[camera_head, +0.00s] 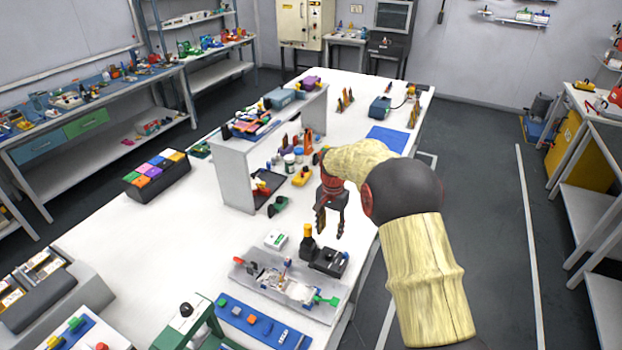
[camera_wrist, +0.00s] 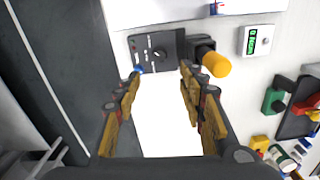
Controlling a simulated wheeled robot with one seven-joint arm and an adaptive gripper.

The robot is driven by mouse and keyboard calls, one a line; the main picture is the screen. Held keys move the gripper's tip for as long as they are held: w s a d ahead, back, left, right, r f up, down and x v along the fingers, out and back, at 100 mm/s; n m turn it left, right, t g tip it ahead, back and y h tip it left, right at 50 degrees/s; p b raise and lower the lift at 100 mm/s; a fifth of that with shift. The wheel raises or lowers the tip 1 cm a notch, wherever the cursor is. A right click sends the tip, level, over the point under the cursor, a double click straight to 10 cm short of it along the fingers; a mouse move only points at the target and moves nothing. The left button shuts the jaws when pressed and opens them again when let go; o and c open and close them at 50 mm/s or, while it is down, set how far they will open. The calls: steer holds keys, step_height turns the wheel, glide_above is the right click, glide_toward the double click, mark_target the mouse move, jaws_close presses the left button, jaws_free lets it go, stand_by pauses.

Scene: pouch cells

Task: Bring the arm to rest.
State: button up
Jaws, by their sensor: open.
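My gripper (camera_head: 330,222) hangs at the end of my arm above the right edge of the white table (camera_head: 205,235) in the head view. Its fingers point down and are apart, with nothing between them. In the wrist view my gripper (camera_wrist: 162,100) shows two spread fingers over bare white table top. A dark box with a knob (camera_wrist: 157,52) lies just beyond the fingertips, beside a black bottle-like thing with a yellow-orange cap (camera_wrist: 215,65).
The dark box (camera_head: 325,260) and a clear tray (camera_head: 265,285) lie in front of my gripper. A white shelf (camera_head: 235,170) stands on the table to its left. A blue mat (camera_head: 388,138) lies behind my arm. Open floor (camera_head: 480,220) is to the right.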

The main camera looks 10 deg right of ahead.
steer(key=s+f+n+g, duration=0.1)
steer(key=s+f+n, duration=0.15)
steer(key=s, duration=0.35)
steer(key=s+r+n+t+b, duration=0.1)
steer(key=s+r+n+t, duration=0.1)
steer(key=s+r, duration=0.6)
steer(key=s+r+n+t+b, duration=0.1)
steer(key=s+r+t, duration=0.1)
steer(key=s+r, duration=0.6)
steer(key=s+r+n+t+b, duration=0.1)
steer(key=s+r, duration=0.7)
steer(key=s, duration=1)
steer(key=shift+s+n+t, duration=0.4)
steer(key=shift+n+t, duration=0.4)
steer(key=shift+n, duration=0.05)
steer(key=shift+c, duration=1)
